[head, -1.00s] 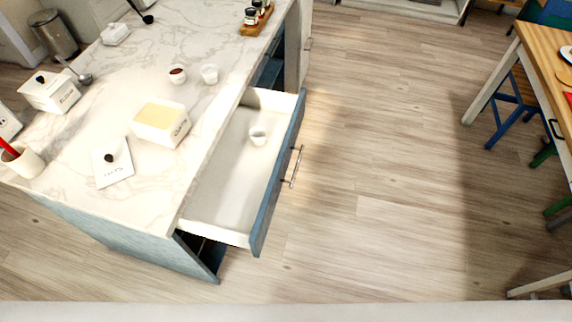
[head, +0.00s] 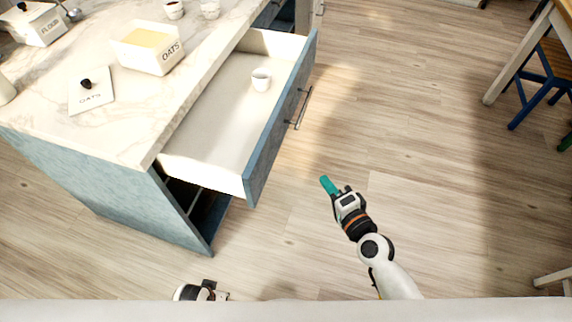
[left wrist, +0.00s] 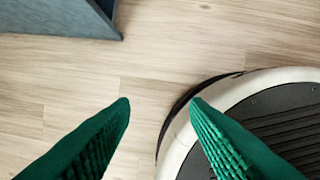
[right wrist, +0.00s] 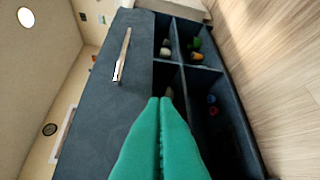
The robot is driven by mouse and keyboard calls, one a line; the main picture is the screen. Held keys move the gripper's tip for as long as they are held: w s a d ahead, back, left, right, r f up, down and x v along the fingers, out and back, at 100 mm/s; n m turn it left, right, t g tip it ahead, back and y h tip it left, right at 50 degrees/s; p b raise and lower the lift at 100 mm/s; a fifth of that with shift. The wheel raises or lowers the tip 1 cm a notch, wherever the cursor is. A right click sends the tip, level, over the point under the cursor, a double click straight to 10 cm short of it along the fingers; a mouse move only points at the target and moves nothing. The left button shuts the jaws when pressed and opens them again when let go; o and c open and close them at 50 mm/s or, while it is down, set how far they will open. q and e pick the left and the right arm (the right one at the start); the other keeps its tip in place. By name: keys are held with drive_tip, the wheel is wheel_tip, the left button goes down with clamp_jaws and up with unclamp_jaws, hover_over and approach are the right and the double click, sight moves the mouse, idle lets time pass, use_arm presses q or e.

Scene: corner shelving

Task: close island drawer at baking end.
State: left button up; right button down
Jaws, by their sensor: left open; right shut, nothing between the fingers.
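The island drawer (head: 215,120) is pulled out from the marble-topped island, with a small white cup (head: 261,79) inside it. Its blue front (head: 281,120) carries a metal bar handle (head: 301,108), and this handle (right wrist: 122,56) also shows in the right wrist view. My right gripper (head: 325,182) is shut and empty, in front of the drawer face and to its right, apart from it. Its green fingers (right wrist: 160,100) are together in the right wrist view. My left gripper (left wrist: 160,102) is open and empty over the floor; only part of its arm shows at the bottom of the head view.
An oats box (head: 148,47) and its lid (head: 92,90) stand on the countertop (head: 130,120). Open compartments with small items (right wrist: 195,58) are below the drawer. A table (head: 520,50) and blue stool (head: 535,85) stand at right. The floor (head: 420,150) between is clear.

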wheel_tip(320, 180, up, 6)
drive_tip(key=a+m+t+y+b, duration=0.1)
drive_tip(key=m, duration=0.1)
approach(280, 129)
drive_tip(key=w+d, duration=0.2)
drive_tip(key=w, duration=0.2)
drive_tip(key=a, duration=0.1)
drive_tip(key=w+a, duration=0.1)
drive_tip(key=a, duration=0.1)
drive_tip(key=shift+a+f+p, duration=0.25)
drive_tip(key=shift+a+p, duration=0.05)
drive_tip(key=shift+p, duration=0.05)
use_arm(q)
drive_tip(key=shift+s+f, duration=0.3)
drive_tip(key=shift+f, duration=0.35)
use_arm(e)
drive_tip(key=shift+w+a, duration=0.15)
drive_tip(key=shift+a, duration=0.3)
use_arm(q)
drive_tip(key=shift+a, duration=0.15)
